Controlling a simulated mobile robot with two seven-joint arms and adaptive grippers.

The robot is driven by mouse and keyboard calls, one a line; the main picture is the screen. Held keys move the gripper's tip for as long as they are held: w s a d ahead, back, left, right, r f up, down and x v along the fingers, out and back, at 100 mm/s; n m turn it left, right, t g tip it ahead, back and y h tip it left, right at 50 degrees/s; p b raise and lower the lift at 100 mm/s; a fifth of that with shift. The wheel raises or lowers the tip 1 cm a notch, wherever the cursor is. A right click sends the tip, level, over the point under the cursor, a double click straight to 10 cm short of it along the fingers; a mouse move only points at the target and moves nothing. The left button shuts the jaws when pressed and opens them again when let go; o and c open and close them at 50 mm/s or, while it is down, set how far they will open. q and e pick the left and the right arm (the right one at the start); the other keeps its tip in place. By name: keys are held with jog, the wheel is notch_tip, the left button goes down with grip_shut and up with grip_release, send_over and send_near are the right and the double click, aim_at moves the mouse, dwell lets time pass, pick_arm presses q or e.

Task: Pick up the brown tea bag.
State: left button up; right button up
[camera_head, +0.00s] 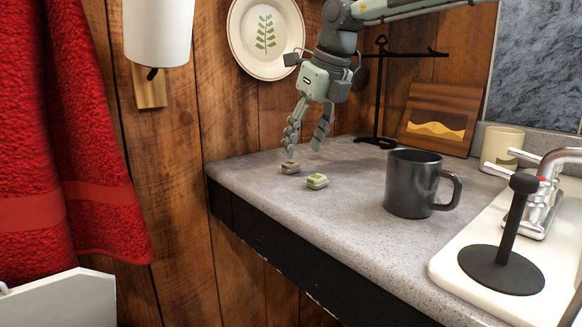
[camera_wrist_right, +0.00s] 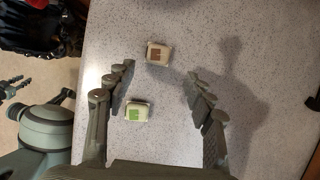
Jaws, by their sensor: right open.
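The brown tea bag (camera_head: 290,167) is a small pale packet with a brown square, lying on the grey counter near its far left corner. In the right wrist view the brown tea bag (camera_wrist_right: 158,54) lies just ahead of the fingertips, towards the middle of the gap. My right gripper (camera_head: 303,147) is open and empty, pointing down above the counter by the tea bag, apart from it. Its spread fingers also show in the wrist view (camera_wrist_right: 160,72). My left gripper (camera_wrist_right: 14,97) shows small at the left edge of that view; its opening is unclear.
A green tea bag (camera_head: 317,181) lies close to the brown one, between my right fingers as seen in the wrist view. A dark mug (camera_head: 412,184) stands to the right. A black stand (camera_head: 380,100) and wooden picture (camera_head: 440,118) are behind. The counter's front is clear.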

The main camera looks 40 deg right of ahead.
aim_at(294, 164)
jog(key=x, duration=0.4)
jog(key=shift+w+a, duration=0.25)
jog(key=shift+a, duration=0.05)
jog(key=shift+f, duration=0.1)
jog(key=shift+c, duration=0.2)
pick_arm(q)
jog(key=shift+w+d+f, duration=0.2)
jog(key=shift+f, duration=0.35)
pick_arm(e)
jog(key=c, duration=0.7)
